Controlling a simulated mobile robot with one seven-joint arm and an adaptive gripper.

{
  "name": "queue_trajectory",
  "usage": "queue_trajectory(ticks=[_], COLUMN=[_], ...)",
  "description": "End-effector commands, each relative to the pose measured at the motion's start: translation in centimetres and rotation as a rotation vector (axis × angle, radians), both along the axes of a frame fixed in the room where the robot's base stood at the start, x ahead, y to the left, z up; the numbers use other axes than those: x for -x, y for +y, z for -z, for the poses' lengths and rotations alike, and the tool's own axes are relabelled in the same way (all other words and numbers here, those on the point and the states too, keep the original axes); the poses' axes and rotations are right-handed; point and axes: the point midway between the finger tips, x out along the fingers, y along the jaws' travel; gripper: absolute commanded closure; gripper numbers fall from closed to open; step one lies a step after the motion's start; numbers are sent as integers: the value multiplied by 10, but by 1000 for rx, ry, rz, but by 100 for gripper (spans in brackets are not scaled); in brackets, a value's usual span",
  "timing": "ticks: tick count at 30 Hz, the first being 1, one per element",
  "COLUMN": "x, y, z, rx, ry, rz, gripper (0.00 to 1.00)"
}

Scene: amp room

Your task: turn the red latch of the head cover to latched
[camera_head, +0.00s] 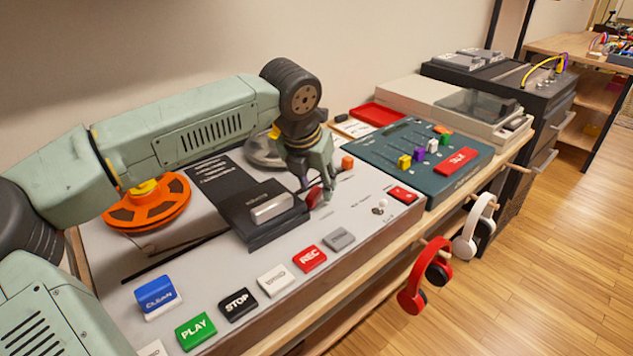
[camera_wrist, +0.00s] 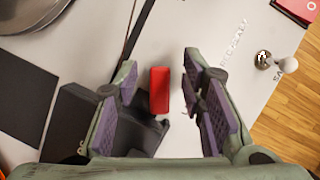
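The red latch (camera_wrist: 160,91) is a small upright-looking red bar in the wrist view, beside the black head cover (camera_wrist: 80,125). In the head view the red latch (camera_head: 314,196) shows at the right end of the head cover (camera_head: 262,226), which carries a silver block. My gripper (camera_wrist: 159,76) is open, with one purple-padded finger to each side of the latch and a gap on both sides. In the head view my gripper (camera_head: 318,187) points down over the latch and hides part of it. I cannot tell how deep the fingertips reach around it.
The tape machine's deck (camera_head: 345,222) carries an orange reel (camera_head: 150,207), a toggle switch (camera_head: 380,206) and a row of front buttons, including a red REC button (camera_head: 309,259). A teal mixer (camera_head: 415,165) stands to the right. Red headphones (camera_head: 425,277) hang off the front edge.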

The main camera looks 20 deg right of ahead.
Motion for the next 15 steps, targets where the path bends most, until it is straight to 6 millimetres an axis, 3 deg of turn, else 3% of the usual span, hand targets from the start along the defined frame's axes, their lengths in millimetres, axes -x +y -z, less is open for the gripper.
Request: queue_trajectory(ticks=[11, 15], x=[-2, -2], y=[-3, -3], z=[9, 8], rx=[1, 1], ry=[1, 1], rz=[0, 0], gripper=[63, 71])
